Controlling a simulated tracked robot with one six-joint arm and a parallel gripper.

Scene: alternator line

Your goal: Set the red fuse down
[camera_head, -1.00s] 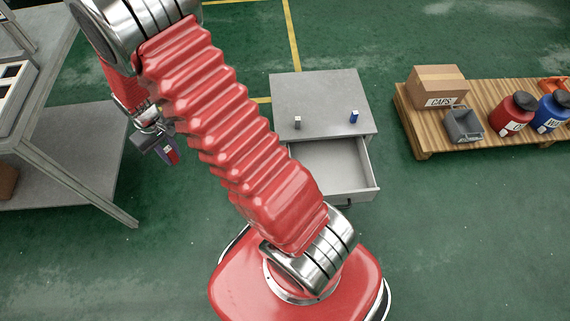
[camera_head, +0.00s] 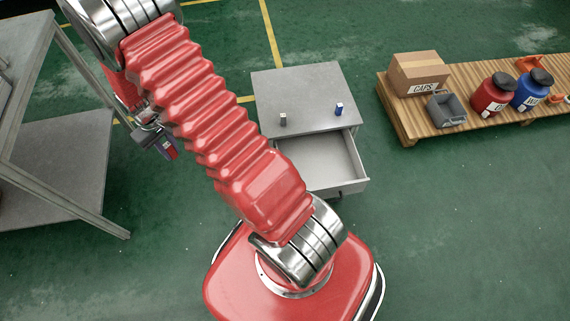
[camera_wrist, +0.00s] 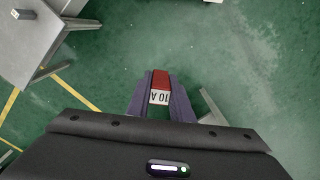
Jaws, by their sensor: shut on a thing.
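The red fuse (camera_wrist: 160,86) is a small red block with a white label reading "10 A". In the wrist view my gripper (camera_wrist: 161,80) is shut on it, with a purple-grey finger on each side. Green floor shows below and around the fuse. In the head view my gripper (camera_head: 167,150) hangs at the left, beside the grey workbench, and the fuse shows as a small red spot between the fingers. A grey cabinet (camera_head: 300,85) with an open, empty-looking drawer (camera_head: 328,163) stands right of my arm. A blue fuse (camera_head: 339,109) and a grey fuse (camera_head: 283,119) stand on its top.
A grey workbench (camera_head: 60,165) with a lower shelf stands at the left, close to my gripper. Open floor lies between.

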